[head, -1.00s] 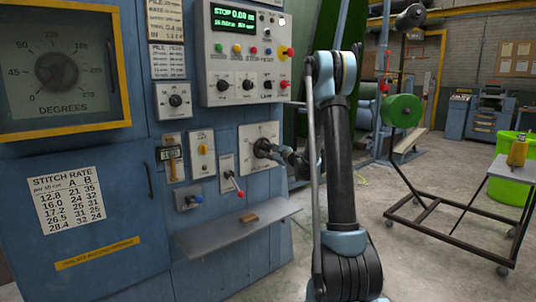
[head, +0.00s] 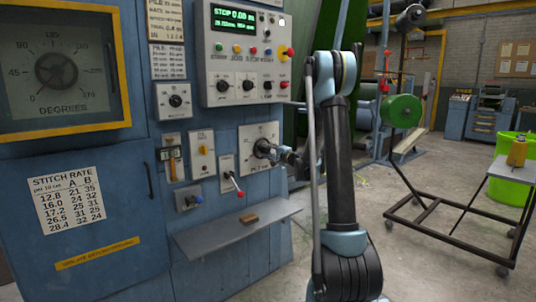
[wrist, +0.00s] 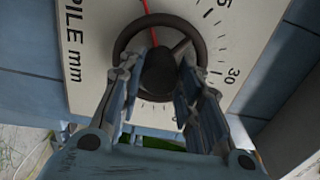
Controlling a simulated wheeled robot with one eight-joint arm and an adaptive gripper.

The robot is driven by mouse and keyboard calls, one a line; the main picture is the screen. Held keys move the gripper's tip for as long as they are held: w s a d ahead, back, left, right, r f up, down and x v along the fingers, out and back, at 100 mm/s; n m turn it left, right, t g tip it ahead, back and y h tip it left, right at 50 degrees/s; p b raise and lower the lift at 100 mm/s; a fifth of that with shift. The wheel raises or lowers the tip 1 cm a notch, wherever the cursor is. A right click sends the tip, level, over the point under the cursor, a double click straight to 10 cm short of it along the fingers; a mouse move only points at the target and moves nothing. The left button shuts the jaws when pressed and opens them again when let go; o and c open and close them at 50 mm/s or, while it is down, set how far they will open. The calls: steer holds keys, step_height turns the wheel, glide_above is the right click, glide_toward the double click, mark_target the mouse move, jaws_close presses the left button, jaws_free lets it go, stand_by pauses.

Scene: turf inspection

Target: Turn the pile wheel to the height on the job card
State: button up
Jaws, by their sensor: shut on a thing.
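The pile wheel (wrist: 124,42) is a dark ring with a black hub (wrist: 158,72), set on a white plate (wrist: 82,60) lettered "PILE mm". My gripper (wrist: 162,68) is shut on the wheel, its two fingers on either side of the hub. A red pointer line (wrist: 149,14) runs up to the top of the wrist view. Scale marks with a "30" (wrist: 232,75) lie to the right; the pointer's outer end is out of view. In the head view the wheel (head: 261,148) sits low right on the blue machine, partly hidden by my gripper (head: 277,153).
Printed cards (head: 167,61) hang left of the control panel (head: 222,85); the one with a "PILE" heading is too small to read surely. A lever with a red knob (head: 240,193) stands close left of the wheel. A grey shelf (head: 205,238) juts out below, bearing a small brown block (head: 250,218).

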steer(key=shift+f+n, duration=0.1)
steer(key=shift+n, duration=0.7)
steer(key=o, duration=1.1)
steer(key=v, duration=1.2)
steer(key=shift+w+d, duration=0.1)
steer(key=shift+d, duration=0.05)
